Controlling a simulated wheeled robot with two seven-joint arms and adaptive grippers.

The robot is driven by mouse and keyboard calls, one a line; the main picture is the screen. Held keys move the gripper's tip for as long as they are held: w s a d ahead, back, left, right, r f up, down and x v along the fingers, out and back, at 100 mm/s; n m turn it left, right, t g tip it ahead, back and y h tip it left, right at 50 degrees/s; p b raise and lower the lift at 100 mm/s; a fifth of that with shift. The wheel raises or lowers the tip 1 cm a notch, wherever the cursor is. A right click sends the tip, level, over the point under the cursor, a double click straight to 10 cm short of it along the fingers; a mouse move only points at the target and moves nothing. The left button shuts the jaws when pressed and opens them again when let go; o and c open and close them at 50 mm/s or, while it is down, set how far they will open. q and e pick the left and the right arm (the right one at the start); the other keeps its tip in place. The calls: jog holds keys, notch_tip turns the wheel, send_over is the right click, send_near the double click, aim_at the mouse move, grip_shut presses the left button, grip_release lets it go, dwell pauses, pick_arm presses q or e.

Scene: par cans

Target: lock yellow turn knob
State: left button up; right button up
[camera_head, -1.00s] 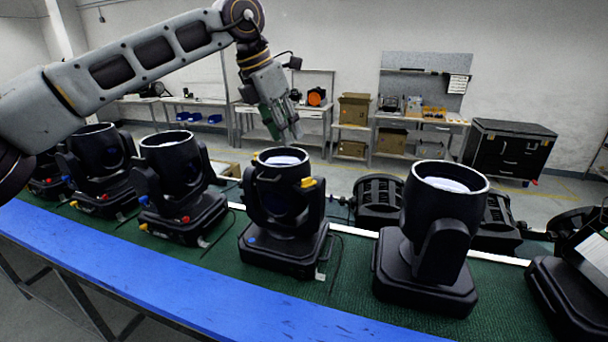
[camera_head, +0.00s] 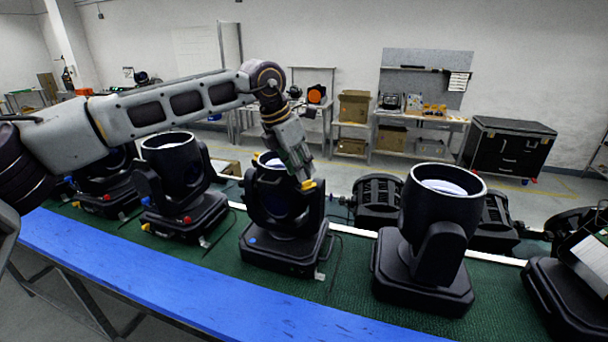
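The yellow turn knob (camera_head: 308,185) sits on the upper right side of the middle black par can (camera_head: 272,205), which stands upright on its base. A second bit of yellow shows on that can's rim, left of my arm. My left gripper (camera_head: 302,174) reaches down from above, its fingertips at or just above the knob. I cannot tell whether they touch it, or how far apart the fingers are. My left wrist hides part of the can's rim. My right gripper is not in view.
Similar par cans stand close by to the left (camera_head: 180,185) and right (camera_head: 432,230) on the green bench top (camera_head: 345,280). Dark lamp units (camera_head: 378,202) lie behind. A blue edge strip (camera_head: 150,270) runs along the front. Shelves and a black case (camera_head: 508,148) stand at the back.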

aim_at(309, 184)
pick_arm(q)
jog(key=shift+p+x, duration=0.4)
jog(key=shift+x, duration=1.6)
grip_shut()
